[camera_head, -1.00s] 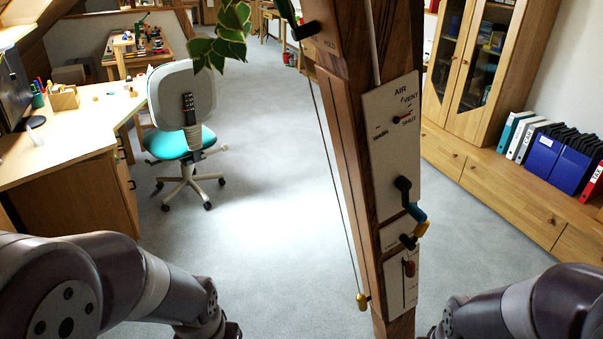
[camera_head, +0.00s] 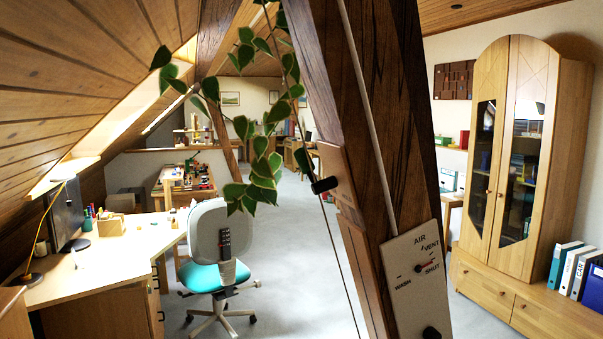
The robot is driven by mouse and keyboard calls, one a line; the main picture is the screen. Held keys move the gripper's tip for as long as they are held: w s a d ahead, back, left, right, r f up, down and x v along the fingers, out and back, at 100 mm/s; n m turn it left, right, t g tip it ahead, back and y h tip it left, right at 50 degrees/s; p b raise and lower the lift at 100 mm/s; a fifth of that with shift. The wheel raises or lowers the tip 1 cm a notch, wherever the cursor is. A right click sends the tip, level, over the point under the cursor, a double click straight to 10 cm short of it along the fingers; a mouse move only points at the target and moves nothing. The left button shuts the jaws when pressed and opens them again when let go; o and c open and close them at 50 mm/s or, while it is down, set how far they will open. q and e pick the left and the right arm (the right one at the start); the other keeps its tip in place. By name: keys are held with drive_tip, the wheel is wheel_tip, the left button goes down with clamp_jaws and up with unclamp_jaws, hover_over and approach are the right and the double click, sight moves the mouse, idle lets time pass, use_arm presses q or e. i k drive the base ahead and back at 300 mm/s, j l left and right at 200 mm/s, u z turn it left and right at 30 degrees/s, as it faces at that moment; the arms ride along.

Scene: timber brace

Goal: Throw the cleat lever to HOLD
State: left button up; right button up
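The cleat lever (camera_head: 305,163) is on the left face of the dark timber brace (camera_head: 385,120). It has a dark green arm that slants up and left from a black cylindrical end (camera_head: 324,186). A wooden plate (camera_head: 338,175) lies behind it on the brace. No HOLD lettering can be read from here. A thin cord (camera_head: 342,265) runs down below the lever. Neither of my grippers is in view, and nothing of mine touches the lever.
A white AIR panel (camera_head: 408,300) with VENT and SHUT marks and a red pointer is lower on the brace. A leafy vine (camera_head: 262,165) hangs just left of the lever. A swivel chair (camera_head: 217,250) and desk (camera_head: 110,265) stand left; a cabinet (camera_head: 515,170) stands right.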

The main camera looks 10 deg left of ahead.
sight(330, 183)
drive_tip(key=z, duration=0.3)
drive_tip(key=i+j+z, duration=0.3)
drive_tip(key=j, duration=0.15)
drive_tip(key=j+z, duration=0.25)
drive_tip(key=j, duration=0.2)
drive_tip(key=i+j+z, duration=0.1)
drive_tip(key=j+z, duration=0.2)
drive_tip(key=j, duration=0.2)
drive_tip(key=j+z, duration=0.25)
drive_tip(key=j, duration=0.25)
